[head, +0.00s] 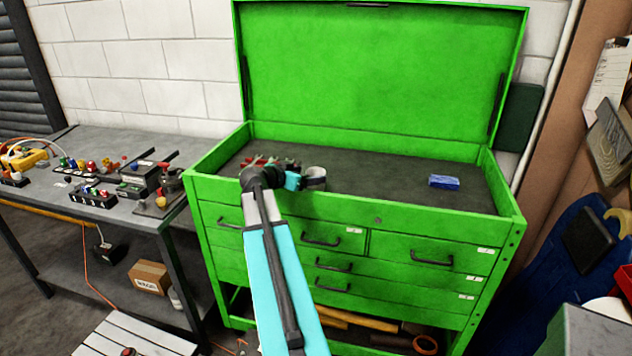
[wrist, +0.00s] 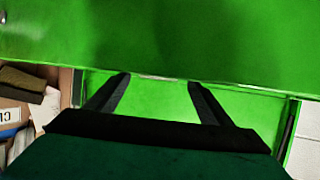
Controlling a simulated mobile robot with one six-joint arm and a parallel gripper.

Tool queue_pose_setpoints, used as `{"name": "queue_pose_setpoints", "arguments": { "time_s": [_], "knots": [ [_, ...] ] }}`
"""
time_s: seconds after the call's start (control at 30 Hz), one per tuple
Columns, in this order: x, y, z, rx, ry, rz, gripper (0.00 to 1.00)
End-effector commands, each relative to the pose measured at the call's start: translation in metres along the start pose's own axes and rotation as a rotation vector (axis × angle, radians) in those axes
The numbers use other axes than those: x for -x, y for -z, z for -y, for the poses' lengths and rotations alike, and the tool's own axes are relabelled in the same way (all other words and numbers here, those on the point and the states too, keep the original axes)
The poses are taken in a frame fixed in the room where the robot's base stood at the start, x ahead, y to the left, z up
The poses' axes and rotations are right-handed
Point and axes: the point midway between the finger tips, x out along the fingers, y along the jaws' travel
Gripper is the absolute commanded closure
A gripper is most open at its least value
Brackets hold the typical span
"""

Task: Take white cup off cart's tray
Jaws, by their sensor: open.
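I cannot make out a white cup in either view. A green tool chest (head: 345,205) on legs, with its lid raised, stands ahead of me; I cannot tell whether it is the cart the task names. My arm reaches up to the chest's front edge in the head view, and its end is too small there to show the fingers. In the wrist view my gripper (wrist: 159,80) has its two dark fingers spread, with nothing between them but green surface beyond.
A blue block (head: 444,182) lies on the chest's dark top, and red items (head: 268,162) lie at its left. A grey workbench (head: 75,170) with switch boxes stands left. A cardboard box (head: 150,277) sits below it. The chest top's middle is mostly clear.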

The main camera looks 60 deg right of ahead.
Motion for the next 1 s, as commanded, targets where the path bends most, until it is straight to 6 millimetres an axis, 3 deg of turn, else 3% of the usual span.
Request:
{"name": "queue_pose_setpoints", "arguments": {
  "time_s": [0.47, 1.0],
  "knots": [
    [-0.004, 0.000, 0.001, 0.002, 0.000, 0.001, 0.26],
    [-0.050, -0.002, 0.004, 0.002, 0.002, 0.001, 0.26]
  ]
}}
